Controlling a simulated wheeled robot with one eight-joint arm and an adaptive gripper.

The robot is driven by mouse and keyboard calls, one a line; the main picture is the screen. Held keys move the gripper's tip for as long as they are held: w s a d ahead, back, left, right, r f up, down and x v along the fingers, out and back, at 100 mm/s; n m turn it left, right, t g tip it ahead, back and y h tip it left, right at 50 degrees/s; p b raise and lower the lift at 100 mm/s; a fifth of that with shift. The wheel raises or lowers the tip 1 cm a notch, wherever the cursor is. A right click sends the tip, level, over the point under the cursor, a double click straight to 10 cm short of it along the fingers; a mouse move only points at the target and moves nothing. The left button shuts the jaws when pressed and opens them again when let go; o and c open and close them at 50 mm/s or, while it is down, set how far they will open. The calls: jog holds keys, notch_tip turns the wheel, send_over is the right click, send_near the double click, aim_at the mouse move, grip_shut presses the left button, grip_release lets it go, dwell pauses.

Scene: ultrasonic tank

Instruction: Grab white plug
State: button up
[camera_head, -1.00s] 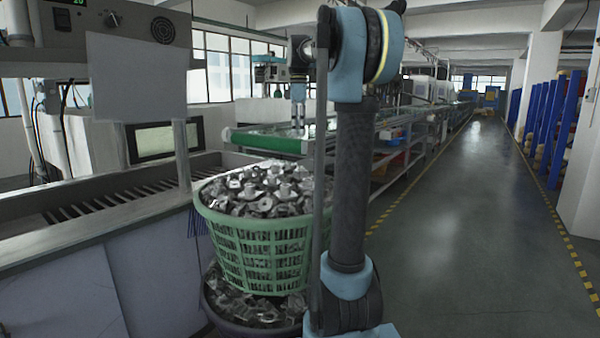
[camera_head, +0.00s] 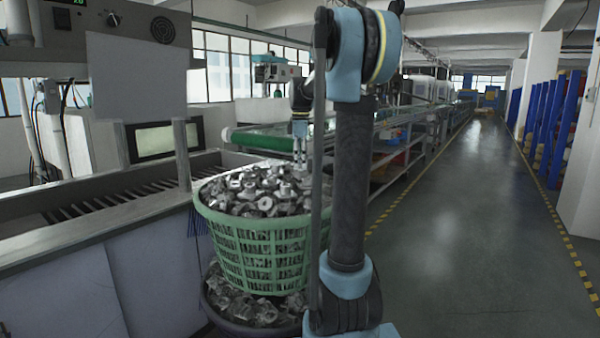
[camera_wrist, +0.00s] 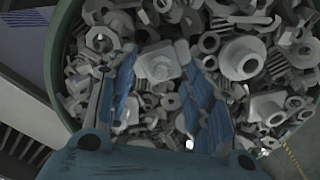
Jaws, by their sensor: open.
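My gripper (camera_wrist: 156,58) is open, its two blue-padded fingers reaching down over the heap of parts. A pale grey-white flanged part (camera_wrist: 157,68) lies between the fingertips; I cannot tell whether it is the white plug or whether the fingers touch it. Another pale, round plug-like part with a flange (camera_wrist: 242,60) lies to the right of the right finger. In the head view my gripper (camera_head: 300,150) points down over the back right of the green basket (camera_head: 262,252), its tips close to the heaped metal parts (camera_head: 255,190).
A dark tub (camera_head: 222,318) of similar parts stands under the basket. A metal tank (camera_head: 70,235) with a slatted trough is on the left, with a control panel above it. A green conveyor (camera_head: 265,138) lies behind. The aisle on the right is clear.

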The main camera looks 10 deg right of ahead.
jog(key=shift+f, duration=0.45)
jog(key=c, duration=0.8)
